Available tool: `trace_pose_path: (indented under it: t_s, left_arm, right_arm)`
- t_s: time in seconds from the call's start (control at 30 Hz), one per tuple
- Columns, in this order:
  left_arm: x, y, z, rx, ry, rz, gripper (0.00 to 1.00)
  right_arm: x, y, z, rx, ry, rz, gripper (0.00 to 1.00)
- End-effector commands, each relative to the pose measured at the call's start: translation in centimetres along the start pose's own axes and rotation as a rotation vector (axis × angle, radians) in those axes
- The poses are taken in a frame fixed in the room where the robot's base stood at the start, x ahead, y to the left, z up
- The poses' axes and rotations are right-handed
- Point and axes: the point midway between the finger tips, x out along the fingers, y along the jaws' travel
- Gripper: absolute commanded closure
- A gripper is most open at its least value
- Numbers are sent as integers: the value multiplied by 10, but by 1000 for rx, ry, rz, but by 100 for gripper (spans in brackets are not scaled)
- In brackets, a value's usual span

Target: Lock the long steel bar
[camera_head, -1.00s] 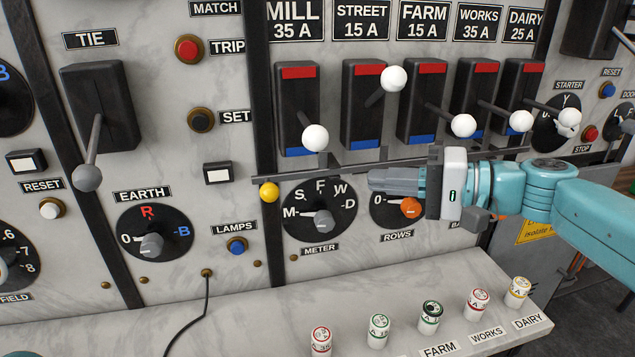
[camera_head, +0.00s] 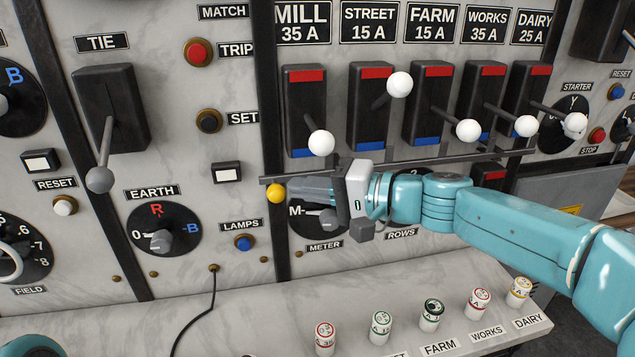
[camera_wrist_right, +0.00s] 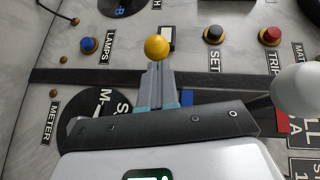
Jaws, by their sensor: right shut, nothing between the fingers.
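The long steel bar (camera_head: 450,158) runs level across the panel below the row of lever switches. Part of it is hidden behind my right gripper. A yellow ball knob (camera_head: 275,193) sits just below the bar's left end; it also shows in the right wrist view (camera_wrist_right: 156,47). My right gripper (camera_head: 287,190) is shut and empty, its fingertips pointing left close to the yellow knob. In the right wrist view the fingertips (camera_wrist_right: 157,66) are just short of the knob; I cannot tell whether they touch it. My left gripper is out of view.
White-knobbed switch levers (camera_head: 321,143) stick out above the bar. The METER dial (camera_head: 320,222) lies partly behind my right gripper. Several labelled fuses (camera_head: 381,327) stand on the ledge (camera_head: 270,310) below. A black cable (camera_head: 212,310) hangs at the left.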

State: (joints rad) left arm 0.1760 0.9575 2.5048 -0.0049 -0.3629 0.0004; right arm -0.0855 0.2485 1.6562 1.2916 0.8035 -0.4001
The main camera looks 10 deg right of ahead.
Motion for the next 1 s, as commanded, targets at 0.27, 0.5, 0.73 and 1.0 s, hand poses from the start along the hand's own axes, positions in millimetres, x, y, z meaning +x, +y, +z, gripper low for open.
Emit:
trace_pose_path:
  t_s: [0.27, 0.5, 0.73, 1.0]
  left_arm:
    - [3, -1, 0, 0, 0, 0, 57]
    - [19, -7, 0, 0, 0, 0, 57]
    - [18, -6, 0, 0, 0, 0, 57]
    - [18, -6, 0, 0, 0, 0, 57]
  right_arm:
    - [4, 0, 3, -2, -2, -1, 100]
    - [34, -6, 23, -2, -2, -1, 100]
    - [38, -9, 26, 0, -1, -1, 100]
    - [38, -9, 25, 0, -3, -1, 100]
